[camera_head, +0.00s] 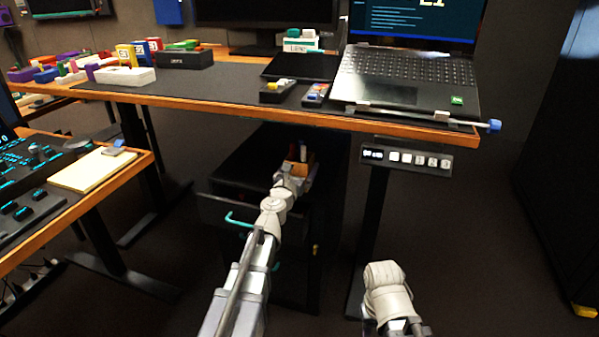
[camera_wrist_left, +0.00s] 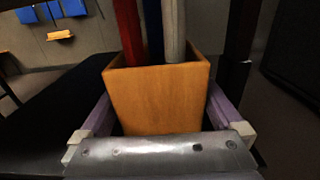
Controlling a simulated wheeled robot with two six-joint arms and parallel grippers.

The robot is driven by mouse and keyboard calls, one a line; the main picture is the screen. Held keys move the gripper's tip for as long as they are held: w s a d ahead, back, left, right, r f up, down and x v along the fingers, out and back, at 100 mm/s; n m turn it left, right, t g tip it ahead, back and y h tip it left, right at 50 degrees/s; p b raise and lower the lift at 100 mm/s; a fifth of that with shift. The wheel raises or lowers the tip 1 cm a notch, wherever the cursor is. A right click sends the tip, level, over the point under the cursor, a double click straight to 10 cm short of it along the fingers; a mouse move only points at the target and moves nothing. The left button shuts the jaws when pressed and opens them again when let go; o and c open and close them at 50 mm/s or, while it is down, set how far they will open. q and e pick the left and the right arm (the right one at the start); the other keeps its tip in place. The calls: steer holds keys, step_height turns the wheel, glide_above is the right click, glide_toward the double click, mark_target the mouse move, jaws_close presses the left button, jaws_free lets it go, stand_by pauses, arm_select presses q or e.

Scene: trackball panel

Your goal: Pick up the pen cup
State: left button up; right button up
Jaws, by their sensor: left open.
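The pen cup is an orange-brown wooden box that stands on the black cabinet under the desk. In the left wrist view the pen cup (camera_wrist_left: 158,98) fills the middle, with red, dark and grey pens rising from it. In the head view the cup (camera_head: 292,168) is small and partly hidden by my left gripper (camera_head: 299,171). My left gripper is open, with one purple-sided finger on each side of the cup. I cannot tell if the fingers touch it. My right gripper is out of the head view; only a pale arm part shows.
The wooden desk edge (camera_head: 250,107) is above and behind the cup. The black cabinet (camera_head: 240,165) has a teal handle (camera_head: 243,222) at its front. A desk leg (camera_head: 369,235) and a switch panel (camera_head: 405,158) are to the right. A laptop (camera_head: 405,80) stands on the desk.

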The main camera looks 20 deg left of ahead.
arm_select(q)
steer(key=shift+w, duration=1.2)
steer(key=shift+s, duration=0.1)
steer(key=c, duration=1.1)
